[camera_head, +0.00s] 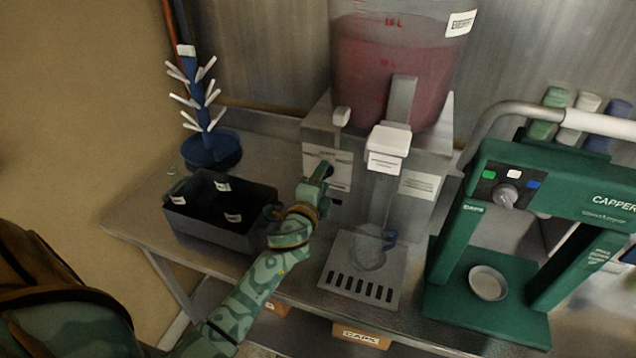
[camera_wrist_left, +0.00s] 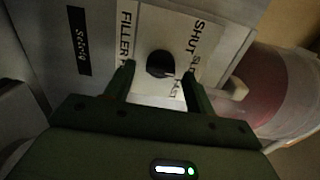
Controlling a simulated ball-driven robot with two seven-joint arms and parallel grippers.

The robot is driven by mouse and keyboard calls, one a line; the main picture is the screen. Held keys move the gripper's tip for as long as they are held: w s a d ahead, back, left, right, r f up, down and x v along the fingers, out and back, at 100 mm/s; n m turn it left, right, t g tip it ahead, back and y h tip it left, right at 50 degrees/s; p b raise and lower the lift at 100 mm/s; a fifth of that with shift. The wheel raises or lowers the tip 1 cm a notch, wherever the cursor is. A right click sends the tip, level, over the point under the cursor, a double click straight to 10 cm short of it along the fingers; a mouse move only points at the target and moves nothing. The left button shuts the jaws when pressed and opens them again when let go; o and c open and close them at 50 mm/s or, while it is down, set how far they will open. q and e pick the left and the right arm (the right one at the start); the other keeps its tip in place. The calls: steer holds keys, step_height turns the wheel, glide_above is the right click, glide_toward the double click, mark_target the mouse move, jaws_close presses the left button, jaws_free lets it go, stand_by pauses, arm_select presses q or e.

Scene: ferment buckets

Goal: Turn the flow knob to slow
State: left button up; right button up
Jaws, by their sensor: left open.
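The flow knob (camera_wrist_left: 160,63) is a dark round knob on the pale label panel of the filler, seen in the left wrist view. Lettering reading FILLER and SHUT stands beside it, with other words partly covered. My left gripper (camera_wrist_left: 158,82) is open, with one finger on each side of the knob and a gap showing on both sides. Which setting the knob points to I cannot tell. In the head view my left gripper (camera_head: 322,174) is at the filler's front (camera_head: 320,131), largely hiding the knob. My right gripper is not in view.
A bucket of red liquid (camera_head: 385,65) sits on the filler. A spout (camera_head: 388,142) hangs over a slotted drip tray (camera_head: 362,280) with a clear vessel (camera_head: 368,250) on it. A green capper (camera_head: 485,300) stands right; a black bin (camera_head: 215,235) and blue bottle tree (camera_head: 208,150) stand left.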

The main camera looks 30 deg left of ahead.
arm_select(q)
steer(key=b+v, duration=0.1)
steer(key=v, duration=1.5)
steer(key=shift+b, duration=0.35)
steer(key=shift+s+d, duration=0.1)
